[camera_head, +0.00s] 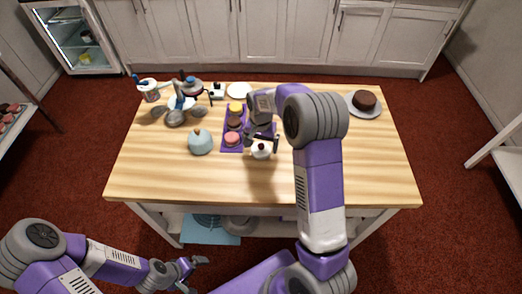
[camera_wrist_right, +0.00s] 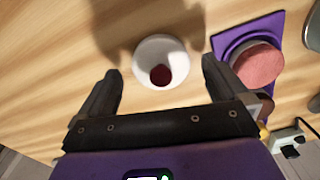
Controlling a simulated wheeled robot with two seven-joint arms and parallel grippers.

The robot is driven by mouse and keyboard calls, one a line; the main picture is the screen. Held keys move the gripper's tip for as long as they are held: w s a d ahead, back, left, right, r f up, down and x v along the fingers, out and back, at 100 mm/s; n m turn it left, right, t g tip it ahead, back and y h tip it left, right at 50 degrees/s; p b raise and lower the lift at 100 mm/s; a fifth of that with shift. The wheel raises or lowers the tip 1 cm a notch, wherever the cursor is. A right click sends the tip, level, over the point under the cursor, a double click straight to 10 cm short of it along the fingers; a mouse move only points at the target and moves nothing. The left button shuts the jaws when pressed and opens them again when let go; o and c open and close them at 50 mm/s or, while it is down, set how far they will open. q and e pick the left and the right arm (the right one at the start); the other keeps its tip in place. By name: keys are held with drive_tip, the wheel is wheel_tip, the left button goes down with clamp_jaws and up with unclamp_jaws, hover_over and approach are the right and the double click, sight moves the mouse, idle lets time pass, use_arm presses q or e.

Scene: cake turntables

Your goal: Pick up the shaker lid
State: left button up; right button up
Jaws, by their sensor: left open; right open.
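I cannot tell for sure which thing is the shaker lid. A small round white piece with a dark red knob on top (camera_head: 261,154) stands on the wooden table, right of the purple tray. In the right wrist view this white piece (camera_wrist_right: 146,70) lies between and just beyond the fingertips. My right gripper (camera_head: 262,141) is open and empty above it, one finger to each side. A light blue domed piece with a small knob (camera_head: 200,143) stands left of the tray. My left gripper (camera_head: 195,273) is open, low in front of the table.
The purple tray (camera_head: 224,143) holds several cakes, a pink one (camera_wrist_right: 257,63) close to my right gripper's finger. A chocolate cake (camera_head: 365,99) is on a plate at the back right. Utensils and containers (camera_head: 150,93) crowd the back left. The table's front and right (camera_head: 375,160) are clear.

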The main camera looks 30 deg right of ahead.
wheel_tip(320, 180, down, 2)
drive_tip(key=shift+f, duration=0.2)
drive_tip(key=shift+r, duration=0.1)
drive_tip(key=c, duration=1)
drive_tip(key=shift+o, duration=0.2)
